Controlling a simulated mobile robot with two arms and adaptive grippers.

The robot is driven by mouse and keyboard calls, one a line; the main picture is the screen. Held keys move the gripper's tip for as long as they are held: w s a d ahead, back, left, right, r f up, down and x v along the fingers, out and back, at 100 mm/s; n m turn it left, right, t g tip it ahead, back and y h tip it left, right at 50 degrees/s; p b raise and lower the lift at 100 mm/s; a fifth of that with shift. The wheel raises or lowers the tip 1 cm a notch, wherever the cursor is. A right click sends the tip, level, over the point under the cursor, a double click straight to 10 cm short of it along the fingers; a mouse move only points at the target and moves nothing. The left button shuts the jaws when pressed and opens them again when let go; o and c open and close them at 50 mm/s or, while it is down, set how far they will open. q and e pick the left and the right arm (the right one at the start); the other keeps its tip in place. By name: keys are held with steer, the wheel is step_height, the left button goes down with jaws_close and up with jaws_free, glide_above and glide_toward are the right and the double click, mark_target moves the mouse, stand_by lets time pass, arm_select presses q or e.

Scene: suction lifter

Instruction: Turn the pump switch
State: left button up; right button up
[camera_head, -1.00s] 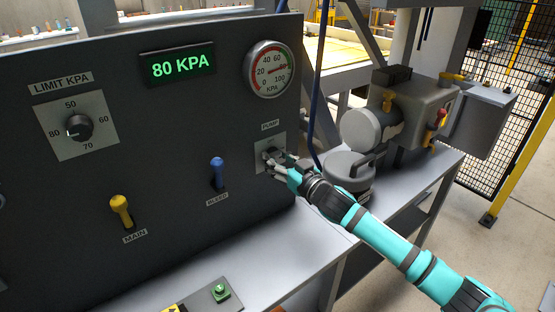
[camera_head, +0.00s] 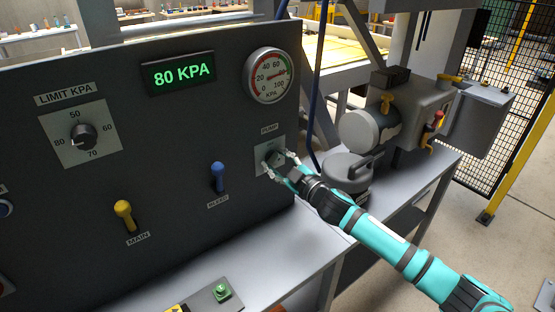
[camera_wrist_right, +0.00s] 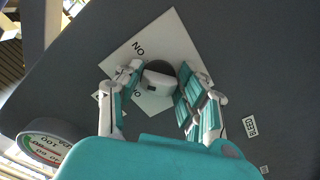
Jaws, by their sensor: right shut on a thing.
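The pump switch is a dark round knob on a light square plate (camera_head: 262,168) under the PUMP label, on the right of the dark panel (camera_head: 175,130). My right gripper (camera_head: 280,164) is at this switch, its fingers on either side of the knob. In the right wrist view, the switch knob (camera_wrist_right: 158,82) lies between the two fingers of the right gripper. The plate (camera_wrist_right: 150,42) carries an ON mark, upside down there, and a second mark partly hidden by a finger. My left gripper is not in view.
The blue BLEED lever (camera_head: 218,177) and yellow MAIN lever (camera_head: 124,215) are left of the switch. The display (camera_head: 178,75) reads 80 KPA, and a round gauge (camera_head: 270,75) sits above the switch. A grey pump unit (camera_head: 362,130) and a blue hose (camera_head: 318,90) are to the right.

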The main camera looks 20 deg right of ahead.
steer(key=n+p, duration=0.1)
steer(key=n, duration=0.4)
steer(key=shift+r+n, duration=0.1)
steer(key=shift+n, duration=0.2)
steer(key=shift+n+p, duration=0.35)
steer(key=shift+n, duration=1.85)
steer(key=o, duration=1.1)
steer(key=shift+s+d, duration=0.15)
steer(key=shift+s, duration=0.05)
steer(key=v, duration=1.1)
steer(key=shift+s+r, duration=0.1)
steer(key=shift+s, duration=0.2)
